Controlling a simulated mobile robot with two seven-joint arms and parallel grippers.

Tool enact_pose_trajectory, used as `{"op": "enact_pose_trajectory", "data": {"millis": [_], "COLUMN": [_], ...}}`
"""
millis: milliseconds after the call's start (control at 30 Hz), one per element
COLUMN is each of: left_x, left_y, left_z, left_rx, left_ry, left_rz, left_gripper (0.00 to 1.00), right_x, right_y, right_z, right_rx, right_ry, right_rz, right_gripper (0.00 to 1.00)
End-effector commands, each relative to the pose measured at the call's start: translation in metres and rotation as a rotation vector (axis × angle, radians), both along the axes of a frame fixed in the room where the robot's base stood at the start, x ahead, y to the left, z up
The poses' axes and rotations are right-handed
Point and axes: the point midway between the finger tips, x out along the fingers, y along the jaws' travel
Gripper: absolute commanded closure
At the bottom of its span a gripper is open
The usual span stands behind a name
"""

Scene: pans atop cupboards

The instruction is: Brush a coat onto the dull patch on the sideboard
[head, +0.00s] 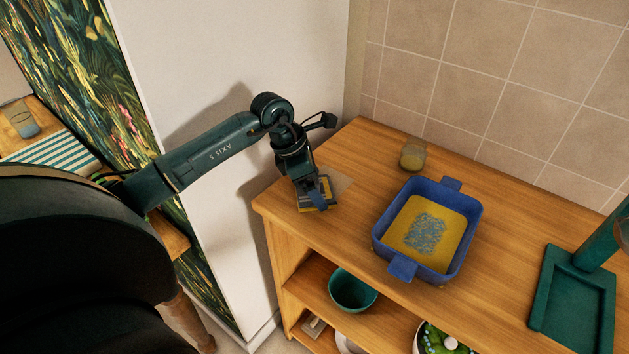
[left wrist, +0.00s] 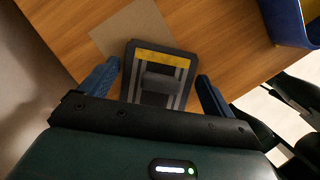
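A dark flat block (left wrist: 145,56) with a yellow band, pale stripes and a raised grip on top lies on or just above the wooden sideboard (head: 375,150), near its left end. It also shows in the head view (head: 318,206), partly hidden by my gripper. My left gripper (head: 321,193) is over it. In the left wrist view the blue fingers (left wrist: 158,75) stand wide apart on either side of the block, with gaps showing. A paler square, the dull patch (left wrist: 137,27), shows just beyond the block, partly covered by it. My right gripper is not in view.
A blue two-handled tray (head: 460,245) with a yellow inside and blue-grey speckles stands right of the block. A small glass jar (head: 413,155) stands behind it. A teal stand (head: 573,310) is at the far right. A teal bowl (head: 353,290) sits on the shelf below. A white wall panel borders the left.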

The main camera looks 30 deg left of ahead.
Motion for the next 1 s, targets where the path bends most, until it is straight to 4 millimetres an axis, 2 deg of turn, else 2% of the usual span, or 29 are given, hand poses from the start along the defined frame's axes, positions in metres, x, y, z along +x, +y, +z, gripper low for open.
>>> {"op": "enact_pose_trajectory", "data": {"millis": [900, 1000], "left_x": [-0.0003, -0.0002], "left_y": [-0.0005, -0.0003], "left_z": [0.0068, 0.0068], "left_rx": [-0.001, -0.001], "left_ry": [0.001, 0.001], "left_rz": [0.0, 0.0], "left_gripper": [0.1, 0.17], "right_x": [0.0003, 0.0], "right_y": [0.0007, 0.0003], "right_z": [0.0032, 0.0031], "right_rx": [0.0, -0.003], "right_ry": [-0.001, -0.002], "right_rz": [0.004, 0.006], "right_gripper": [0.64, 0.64]}}
